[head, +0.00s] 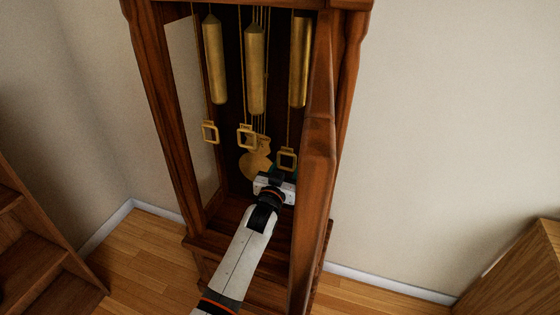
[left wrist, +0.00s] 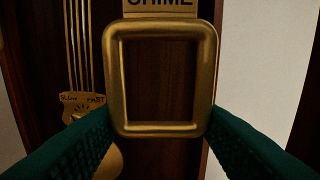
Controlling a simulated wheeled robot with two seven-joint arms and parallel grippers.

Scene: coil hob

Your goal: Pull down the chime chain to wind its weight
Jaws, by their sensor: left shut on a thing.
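The chime chain ends in a square brass ring (head: 287,160), the rightmost of three in the open clock case. In the left wrist view the ring (left wrist: 116,75) fills the middle, just below a plate reading CHIME (left wrist: 160,4). My left gripper (head: 283,174) is inside the case, its green fingers shut on the sides of this ring. The ring hangs upright, a little lower than the other two. A brass weight (head: 300,62) hangs above it, partly behind the door edge. My right gripper is not in view.
Two other rings (head: 210,132) (head: 246,137) and weights (head: 215,60) (head: 256,70) hang to the left. The pendulum (head: 254,164) is behind. The open wooden door (head: 318,170) stands close on the right of my gripper. Wooden steps or shelves (head: 35,235) are at far left.

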